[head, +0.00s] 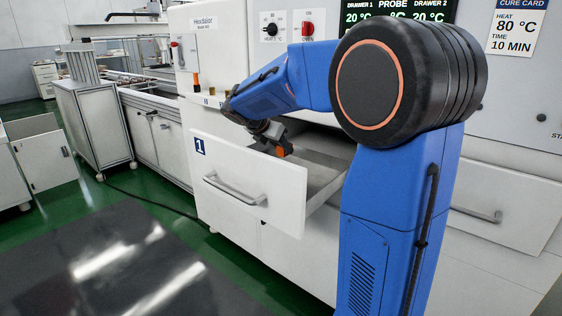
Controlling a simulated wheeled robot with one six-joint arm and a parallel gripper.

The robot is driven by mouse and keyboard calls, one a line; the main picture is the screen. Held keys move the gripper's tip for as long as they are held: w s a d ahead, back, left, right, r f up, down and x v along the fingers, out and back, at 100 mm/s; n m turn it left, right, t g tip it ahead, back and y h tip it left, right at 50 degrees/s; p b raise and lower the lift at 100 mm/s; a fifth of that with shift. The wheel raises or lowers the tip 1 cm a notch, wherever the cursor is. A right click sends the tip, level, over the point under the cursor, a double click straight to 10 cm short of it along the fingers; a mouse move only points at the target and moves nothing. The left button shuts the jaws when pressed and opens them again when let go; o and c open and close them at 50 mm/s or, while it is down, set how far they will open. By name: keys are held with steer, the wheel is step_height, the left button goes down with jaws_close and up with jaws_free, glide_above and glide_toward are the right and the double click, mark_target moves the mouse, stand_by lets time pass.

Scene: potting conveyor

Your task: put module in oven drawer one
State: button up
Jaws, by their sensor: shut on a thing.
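Oven drawer one (247,186) is pulled open; its white front has a blue label "1" and a bar handle. My gripper (283,148), dark with orange at its fingers, points down into the drawer just behind the top edge of the front. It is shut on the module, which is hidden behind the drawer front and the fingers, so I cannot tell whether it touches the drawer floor. Bare grey drawer floor and side wall show to the right of the gripper.
The oven panel above has a heat knob (272,28), a red oven switch (308,29), a display (385,12) and a cure card (518,28). A wheeled cabinet (95,125) stands at the left. The green floor in front holds a dark mat (120,260).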

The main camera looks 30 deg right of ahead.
steer(key=shift+f, duration=2.35)
steer(key=shift+f, duration=0.2)
steer(key=o, duration=1.1)
steer(key=shift+r, duration=0.1)
steer(key=shift+a+r, duration=0.1)
steer(key=shift+r, duration=0.15)
steer(key=v, duration=1.1)
steer(key=shift+s+a+r, duration=0.2)
steer(key=shift+a, duration=0.05)
